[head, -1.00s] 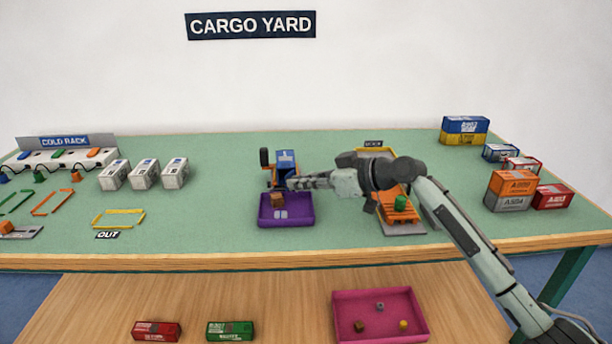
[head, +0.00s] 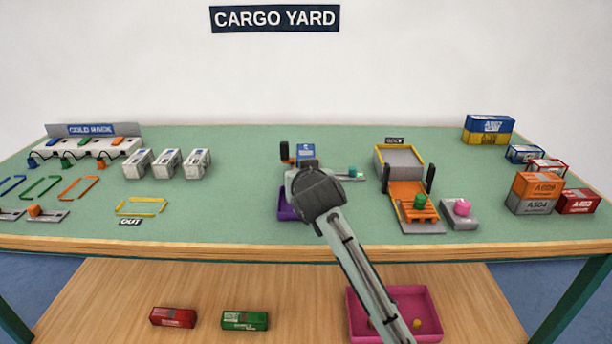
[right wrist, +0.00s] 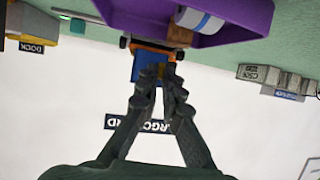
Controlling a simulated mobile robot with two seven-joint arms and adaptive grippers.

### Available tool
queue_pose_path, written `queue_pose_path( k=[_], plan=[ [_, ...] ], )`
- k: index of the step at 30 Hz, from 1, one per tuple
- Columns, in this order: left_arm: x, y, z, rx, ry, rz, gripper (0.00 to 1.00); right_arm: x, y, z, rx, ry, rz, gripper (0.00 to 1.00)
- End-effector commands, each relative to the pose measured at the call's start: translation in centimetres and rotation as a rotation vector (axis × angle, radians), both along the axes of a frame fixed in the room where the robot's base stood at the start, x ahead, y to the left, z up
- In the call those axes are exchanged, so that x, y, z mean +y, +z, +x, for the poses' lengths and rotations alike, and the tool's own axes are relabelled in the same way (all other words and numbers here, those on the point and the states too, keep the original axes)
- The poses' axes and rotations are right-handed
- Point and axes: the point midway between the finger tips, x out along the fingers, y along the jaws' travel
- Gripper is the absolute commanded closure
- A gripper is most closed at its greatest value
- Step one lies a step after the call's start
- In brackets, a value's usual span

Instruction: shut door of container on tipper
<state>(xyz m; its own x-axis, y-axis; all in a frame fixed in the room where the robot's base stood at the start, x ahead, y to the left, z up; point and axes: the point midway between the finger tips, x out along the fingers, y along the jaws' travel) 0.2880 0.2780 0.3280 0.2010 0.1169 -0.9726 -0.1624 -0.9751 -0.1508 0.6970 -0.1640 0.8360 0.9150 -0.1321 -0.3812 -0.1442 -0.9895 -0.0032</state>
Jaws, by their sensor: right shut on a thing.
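The blue container (head: 305,151) on the tipper shows behind my right arm in the head view. My arm and wrist hide its front and most of the tipper. In the right wrist view, which is upside down, a blue panel of it (right wrist: 146,66) with an orange part beside it shows at the fingertips. My right gripper (right wrist: 163,74) is closed there, with a small yellowish piece between its tips. I take it for part of the container's door, but its outline is unclear. In the head view the right fingers are hidden. My left gripper is not in view.
A purple tray (head: 285,213) stands just in front of the tipper, partly under my arm; in the wrist view it holds a brown block (right wrist: 180,33). The dock (head: 398,160) with its orange ramp is to the right. White containers (head: 168,163) stand left.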

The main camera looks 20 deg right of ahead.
Motion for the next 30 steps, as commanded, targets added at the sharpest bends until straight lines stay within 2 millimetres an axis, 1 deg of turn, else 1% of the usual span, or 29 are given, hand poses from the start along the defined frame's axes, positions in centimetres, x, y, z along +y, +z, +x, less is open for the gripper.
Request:
queue_pose_path(
  k=[2, 9, 23, 24, 27, 29, 30],
  plan=[
    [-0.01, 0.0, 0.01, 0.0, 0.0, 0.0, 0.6, 0.26, -0.2, 0.13, 0.006, -0.035, 0.003, 1.0],
    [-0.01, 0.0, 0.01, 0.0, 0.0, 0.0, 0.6, 0.29, -0.21, 0.39, 0.006, -0.101, -0.001, 1.0],
    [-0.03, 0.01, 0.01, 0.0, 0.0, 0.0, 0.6, 0.2, -0.29, 0.44, 0.007, -0.116, -0.003, 1.0],
    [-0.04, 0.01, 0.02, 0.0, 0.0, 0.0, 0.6, 0.2, -0.3, 0.44, 0.007, -0.116, -0.004, 0.93],
    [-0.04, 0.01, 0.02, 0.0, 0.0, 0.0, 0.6, 0.2, -0.27, 0.44, 0.006, -0.115, -0.003, 0.8],
    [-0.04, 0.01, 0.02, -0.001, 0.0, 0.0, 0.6, 0.21, -0.24, 0.44, 0.006, -0.115, -0.003, 0.73],
    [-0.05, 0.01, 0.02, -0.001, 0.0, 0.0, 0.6, 0.22, -0.22, 0.45, 0.005, -0.115, -0.004, 0.72]
  ],
)
